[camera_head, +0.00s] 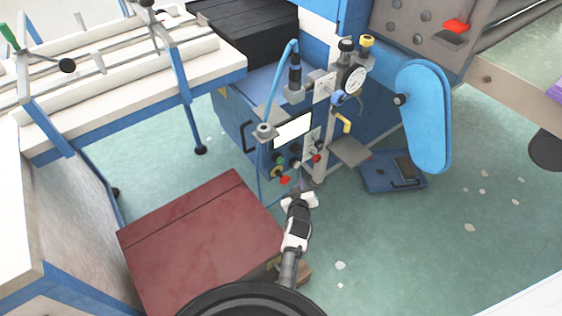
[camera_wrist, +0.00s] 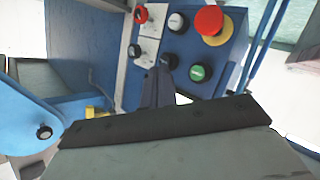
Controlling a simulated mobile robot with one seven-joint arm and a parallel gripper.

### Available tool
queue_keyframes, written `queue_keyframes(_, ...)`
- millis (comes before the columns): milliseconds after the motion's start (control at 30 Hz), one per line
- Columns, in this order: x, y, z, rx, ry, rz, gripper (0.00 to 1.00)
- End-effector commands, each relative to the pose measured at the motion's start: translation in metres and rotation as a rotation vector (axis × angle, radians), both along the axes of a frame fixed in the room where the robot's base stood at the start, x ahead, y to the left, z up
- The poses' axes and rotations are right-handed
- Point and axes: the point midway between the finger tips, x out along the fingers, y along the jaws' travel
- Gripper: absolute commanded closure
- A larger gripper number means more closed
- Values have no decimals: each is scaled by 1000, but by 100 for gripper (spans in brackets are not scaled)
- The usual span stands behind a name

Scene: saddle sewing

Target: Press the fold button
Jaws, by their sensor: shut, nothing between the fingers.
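The blue control box (camera_head: 232,127) carries a panel of buttons; which one is the fold button I cannot tell, as no label is readable. My gripper (camera_wrist: 160,76) is shut and empty. Its tips point at the panel just below the lower black button; contact is unclear. My gripper (camera_head: 298,190) is below the panel in the head view.
A dark red box (camera_head: 200,240) stands left of my arm. A blue pedal (camera_head: 392,170) lies on the floor to the right. A blue rounded cover (camera_head: 424,115) and a post with a gauge (camera_head: 354,78) stand near the panel. A white-topped table is at left.

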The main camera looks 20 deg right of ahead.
Motion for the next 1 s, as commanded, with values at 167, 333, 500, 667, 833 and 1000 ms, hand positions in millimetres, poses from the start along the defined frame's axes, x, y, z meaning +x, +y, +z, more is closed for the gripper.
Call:
queue_keyframes(167, 8, 2, 6, 0, 2, -1, 100)
queue_keyframes(333, 20, 7, 9, -2, 3, 2, 100)
queue_keyframes(500, 31, 11, -4, -2, -1, 6, 100)
queue_keyframes(667, 42, 15, -6, -3, -3, 2, 100)
queue_keyframes(833, 56, 20, -6, -4, -3, 3, 100)
queue_keyframes(1000, 72, 26, -4, -3, -2, 4, 100)
